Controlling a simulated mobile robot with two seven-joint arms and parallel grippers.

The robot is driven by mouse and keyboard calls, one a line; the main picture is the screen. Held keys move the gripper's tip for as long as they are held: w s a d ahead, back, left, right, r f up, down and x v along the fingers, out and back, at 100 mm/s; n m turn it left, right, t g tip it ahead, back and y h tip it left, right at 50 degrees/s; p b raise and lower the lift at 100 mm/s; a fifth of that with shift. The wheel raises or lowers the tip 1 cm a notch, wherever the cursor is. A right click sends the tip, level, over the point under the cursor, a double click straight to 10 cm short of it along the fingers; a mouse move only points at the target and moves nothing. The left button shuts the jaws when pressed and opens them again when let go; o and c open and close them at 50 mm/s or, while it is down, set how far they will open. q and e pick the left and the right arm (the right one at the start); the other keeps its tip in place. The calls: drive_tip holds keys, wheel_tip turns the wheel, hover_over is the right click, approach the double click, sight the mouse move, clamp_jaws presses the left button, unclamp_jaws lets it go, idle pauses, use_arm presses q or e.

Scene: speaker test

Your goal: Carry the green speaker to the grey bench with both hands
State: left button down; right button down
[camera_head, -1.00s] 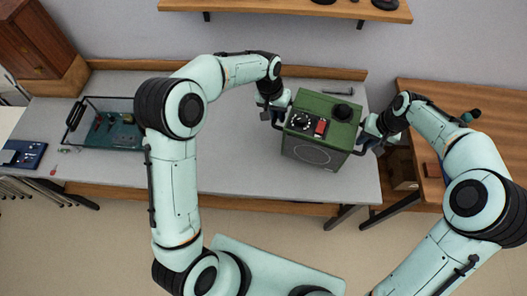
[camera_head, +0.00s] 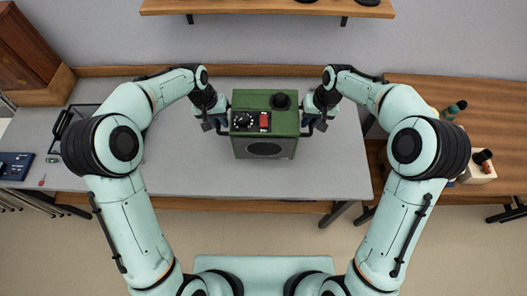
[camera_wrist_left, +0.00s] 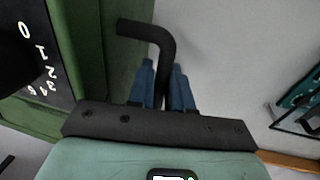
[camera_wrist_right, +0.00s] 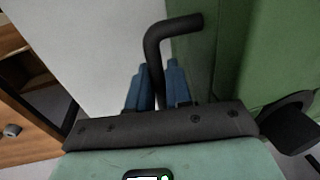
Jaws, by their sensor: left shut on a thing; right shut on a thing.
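The green speaker (camera_head: 240,99) is over the right part of the grey bench (camera_head: 180,165), with its control panel facing up and its round grille facing me. Whether its base touches the bench is hard to tell. My left gripper (camera_head: 221,125) is shut on the black handle on the speaker's left side; the left wrist view shows this handle (camera_wrist_left: 148,32) between the blue fingers. My right gripper (camera_head: 309,122) is shut on the opposite handle, which shows in the right wrist view (camera_wrist_right: 174,27). The speaker looks level and squared to the bench.
A wire-framed tray (camera_head: 66,122) stands on the left of the bench, partly behind my left arm. A blue case (camera_head: 14,165) lies at the far left. A wooden table (camera_head: 440,90) stands to the right, beyond a gap. Bare bench lies left of the speaker.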

drive_tip(key=shift+f, duration=0.1)
idle(0.3)
